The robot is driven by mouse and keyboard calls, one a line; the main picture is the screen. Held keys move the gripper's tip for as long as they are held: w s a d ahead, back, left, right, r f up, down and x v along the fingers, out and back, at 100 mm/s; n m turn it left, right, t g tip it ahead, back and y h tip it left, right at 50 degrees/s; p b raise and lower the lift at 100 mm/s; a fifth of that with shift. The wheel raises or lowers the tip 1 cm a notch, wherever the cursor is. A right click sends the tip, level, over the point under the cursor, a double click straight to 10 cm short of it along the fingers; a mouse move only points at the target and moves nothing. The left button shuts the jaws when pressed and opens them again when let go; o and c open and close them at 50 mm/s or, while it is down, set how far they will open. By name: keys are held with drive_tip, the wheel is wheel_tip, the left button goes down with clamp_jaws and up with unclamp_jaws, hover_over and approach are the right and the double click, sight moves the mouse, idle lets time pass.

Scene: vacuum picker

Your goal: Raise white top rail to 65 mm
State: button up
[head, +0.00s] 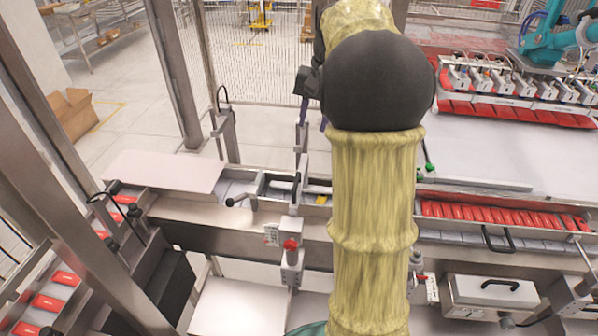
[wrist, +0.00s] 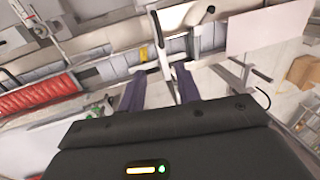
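A narrow white bar, which looks like the white top rail (wrist: 160,42), runs across the conveyor lane in the wrist view. In the head view, a pale bar (head: 304,165) stands out left of my arm and is probably the same rail. My gripper (wrist: 160,84) has two purple fingers spread wide apart, with nothing held between them. The rail's end lies between the fingers in the wrist picture; I cannot tell how far below or beyond them it is. In the head view my arm hides most of my gripper. No height reading is legible.
A lever with a black knob (head: 230,202) and a red-knobbed clamp (head: 290,245) sit on the near side of the lane. Red packs (head: 500,213) fill the right lane. A white plate (head: 165,170) covers the left lane. A mesh fence (head: 255,60) stands behind.

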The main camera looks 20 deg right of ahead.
sight(297, 178)
drive_tip(key=a+f+p, duration=0.1)
drive_tip(key=f, duration=0.4)
drive_tip(key=w+a+f+p, duration=0.1)
drive_tip(key=f, duration=0.5)
drive_tip(key=w+f+p, duration=0.1)
drive_tip(key=f, duration=0.5)
drive_tip(key=shift+a, duration=0.4)
drive_tip(key=shift+s, duration=0.1)
drive_tip(key=shift+r, duration=0.1)
clamp_jaws()
